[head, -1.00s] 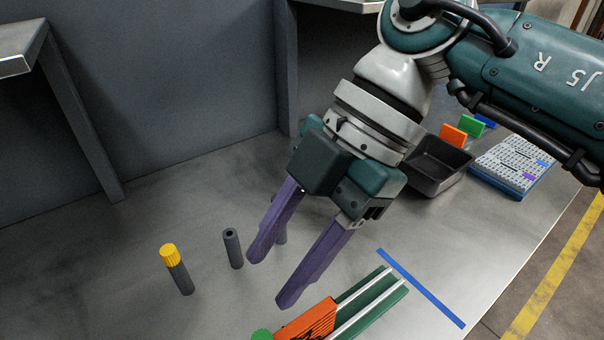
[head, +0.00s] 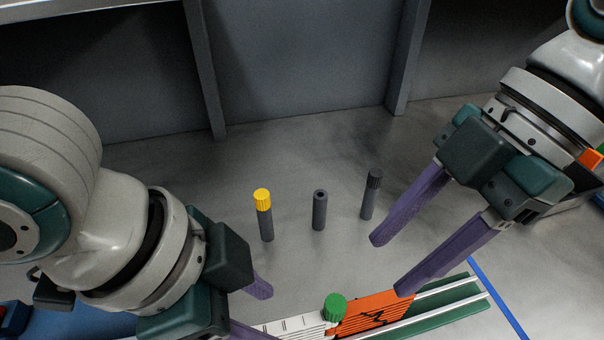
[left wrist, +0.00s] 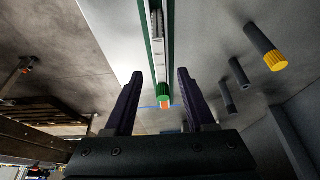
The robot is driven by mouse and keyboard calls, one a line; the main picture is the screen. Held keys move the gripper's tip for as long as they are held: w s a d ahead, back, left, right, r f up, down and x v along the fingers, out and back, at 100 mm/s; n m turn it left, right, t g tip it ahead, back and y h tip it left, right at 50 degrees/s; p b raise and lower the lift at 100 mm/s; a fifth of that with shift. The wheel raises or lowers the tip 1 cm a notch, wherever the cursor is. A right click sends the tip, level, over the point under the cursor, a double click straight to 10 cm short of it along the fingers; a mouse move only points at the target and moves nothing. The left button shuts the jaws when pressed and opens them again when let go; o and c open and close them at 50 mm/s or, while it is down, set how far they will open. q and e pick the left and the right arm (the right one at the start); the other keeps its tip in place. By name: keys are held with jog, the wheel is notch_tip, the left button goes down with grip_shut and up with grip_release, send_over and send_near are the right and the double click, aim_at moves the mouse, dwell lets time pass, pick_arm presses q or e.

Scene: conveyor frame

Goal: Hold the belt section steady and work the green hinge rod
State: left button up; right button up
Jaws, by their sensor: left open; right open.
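The green hinge rod's round knob (head: 335,307) stands where the white belt section (head: 292,326) meets the orange belt section (head: 376,313). The knob also shows in the left wrist view (left wrist: 164,91), between and beyond the fingertips. My left gripper (head: 250,308) is open and above the white section at the lower left; one finger is partly cut off by the frame's bottom edge. The left wrist view shows its two purple fingers (left wrist: 157,80) apart with nothing between them. My right gripper (head: 390,268) is open and empty, above and behind the orange section.
Several dark posts stand behind the belt: a yellow-capped one (head: 262,201), a plain hollow one (head: 320,210) and a dark-capped one (head: 371,196). The belt lies on a green rail (head: 462,291). A blue tape line (head: 497,298) marks the table at right.

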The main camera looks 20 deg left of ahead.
aim_at(298, 333)
pick_arm(q)
jog(key=x, duration=1)
jog(key=shift+a, duration=0.1)
grip_shut()
dwell(0.4)
dwell(0.4)
dwell(1.8)
